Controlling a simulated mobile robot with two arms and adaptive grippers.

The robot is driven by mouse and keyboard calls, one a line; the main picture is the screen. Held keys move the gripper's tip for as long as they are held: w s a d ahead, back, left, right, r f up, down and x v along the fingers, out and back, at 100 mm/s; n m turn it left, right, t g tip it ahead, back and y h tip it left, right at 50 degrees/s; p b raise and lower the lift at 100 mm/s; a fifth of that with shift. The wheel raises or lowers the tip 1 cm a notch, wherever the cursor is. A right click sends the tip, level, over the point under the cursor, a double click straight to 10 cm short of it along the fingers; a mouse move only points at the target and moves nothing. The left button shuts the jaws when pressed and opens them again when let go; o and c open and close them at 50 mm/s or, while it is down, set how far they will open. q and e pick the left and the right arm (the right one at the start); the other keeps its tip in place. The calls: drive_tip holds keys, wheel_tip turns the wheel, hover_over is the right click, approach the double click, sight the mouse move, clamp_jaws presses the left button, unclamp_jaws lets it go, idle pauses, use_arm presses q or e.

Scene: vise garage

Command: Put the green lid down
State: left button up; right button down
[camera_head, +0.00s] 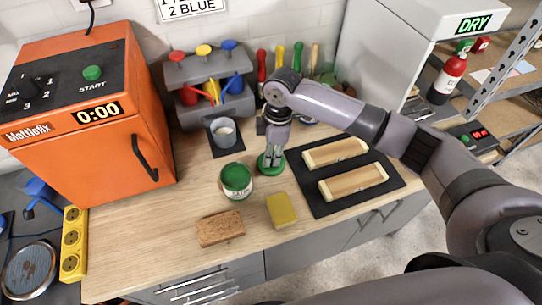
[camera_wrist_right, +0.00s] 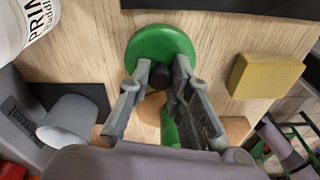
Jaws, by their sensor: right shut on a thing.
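The round green lid (camera_head: 265,165) is at the bench, right of the paint tin, level or nearly so. In the right wrist view the green lid (camera_wrist_right: 150,45) shows as a disc with a dark knob. My right gripper (camera_head: 274,150) is over the lid, and its fingers (camera_wrist_right: 163,78) are shut around the knob. I cannot tell whether the lid touches the wood. The white-labelled paint tin (camera_head: 237,182) stands left of the lid, its top showing green. Its side (camera_wrist_right: 25,25) also shows in the right wrist view. My left gripper is not in view.
A yellow sponge (camera_head: 281,210) and a brown block (camera_head: 220,228) lie in front. A black mat (camera_head: 312,190) with two wooden pieces is right. A grey cup (camera_head: 223,132) stands behind, near a tool rack (camera_head: 207,78). An orange oven (camera_head: 92,120) is left.

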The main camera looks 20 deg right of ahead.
drive_tip(key=shift+f, duration=0.95)
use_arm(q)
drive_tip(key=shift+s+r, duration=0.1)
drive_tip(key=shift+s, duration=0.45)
use_arm(e)
drive_tip(key=shift+f, duration=0.15)
drive_tip(key=c, duration=1.5)
unclamp_jaws()
drive_tip(key=shift+o, duration=0.2)
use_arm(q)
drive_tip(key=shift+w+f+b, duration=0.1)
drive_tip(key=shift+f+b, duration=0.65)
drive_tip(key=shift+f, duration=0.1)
use_arm(e)
wheel_tip(320, 180, up, 12)
drive_tip(key=d, duration=0.1)
drive_tip(key=shift+d, duration=0.2)
